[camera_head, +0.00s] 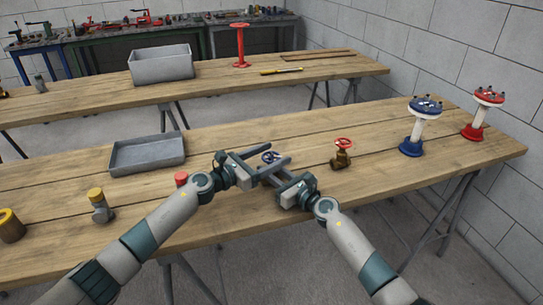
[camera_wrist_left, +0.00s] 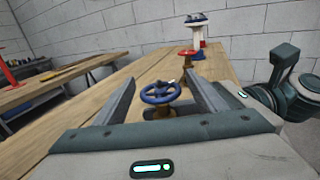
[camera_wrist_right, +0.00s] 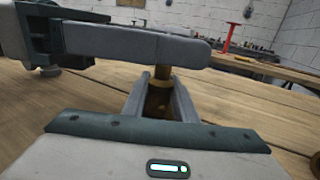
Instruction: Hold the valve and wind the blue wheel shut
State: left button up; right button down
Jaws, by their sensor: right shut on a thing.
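The valve with the blue wheel (camera_head: 270,157) stands on the near table, mostly hidden by my grippers in the head view. In the left wrist view the blue wheel (camera_wrist_left: 160,92) sits on a brass body (camera_wrist_left: 161,112). My left gripper (camera_head: 259,162) is open, its fingers on either side of the wheel with gaps. My right gripper (camera_head: 277,172) is shut on the brass valve body, which shows between its fingers in the right wrist view (camera_wrist_right: 159,94). There, a left gripper finger (camera_wrist_right: 140,43) crosses above the body and hides the wheel.
A brass valve with a red wheel (camera_head: 341,155) stands to the right, before a blue stand (camera_head: 412,146) and a red stand (camera_head: 473,131). A grey tray (camera_head: 148,168), a yellow-capped fitting (camera_head: 101,208) and a red-topped part (camera_head: 181,179) are to the left.

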aim_at(263, 160)
pick_arm(q)
jog(key=shift+s+a+f, duration=0.1)
jog(key=shift+a, duration=0.05)
jog(key=shift+s+a, duration=0.3)
jog(key=shift+a, duration=0.15)
jog(key=v, duration=1)
jog(key=shift+s+a, duration=0.2)
jog(key=shift+s, duration=0.05)
jog(key=shift+d, duration=0.1)
jog(key=shift+x, duration=1.85)
jog(key=shift+w, duration=0.15)
jog(key=x, duration=1.2)
jog(key=c, duration=1.1)
